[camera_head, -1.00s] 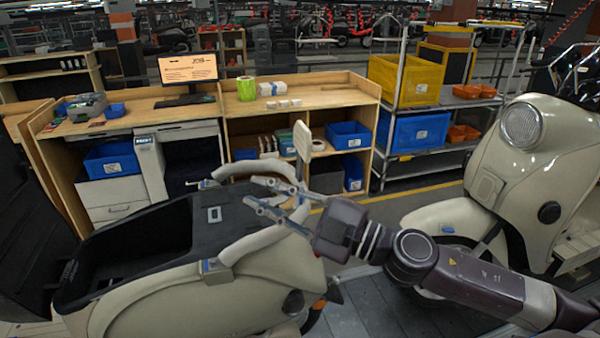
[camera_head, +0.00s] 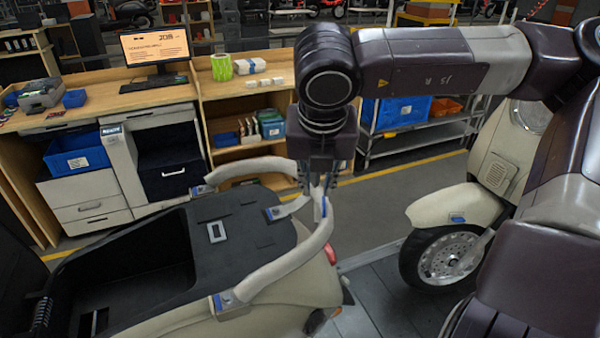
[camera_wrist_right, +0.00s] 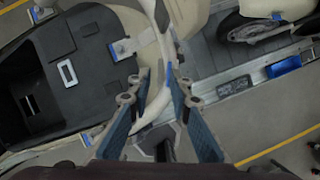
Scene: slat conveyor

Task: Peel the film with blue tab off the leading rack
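The leading rack (camera_head: 285,268) is a pale tubular rail curving around the rear of the nearest cream scooter. Its pale covering looks like film, but I cannot make out a film edge. Blue marks show at its ends, and a blue tab (camera_head: 324,206) shows at the bend; in the right wrist view a blue tab (camera_wrist_right: 168,70) lies by the fingertips. My right gripper (camera_head: 317,192) points down at this bend. In the wrist view its fingers (camera_wrist_right: 158,76) are apart, with the rail passing between or beneath them; contact is unclear. My left gripper is out of view.
A second cream scooter (camera_head: 445,208) stands at the right on the slat conveyor (camera_head: 375,295). A wooden workbench (camera_head: 255,100) with a monitor and bins stands behind. The nearest scooter has an open dark compartment (camera_head: 130,270). My right arm hides part of the back shelving.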

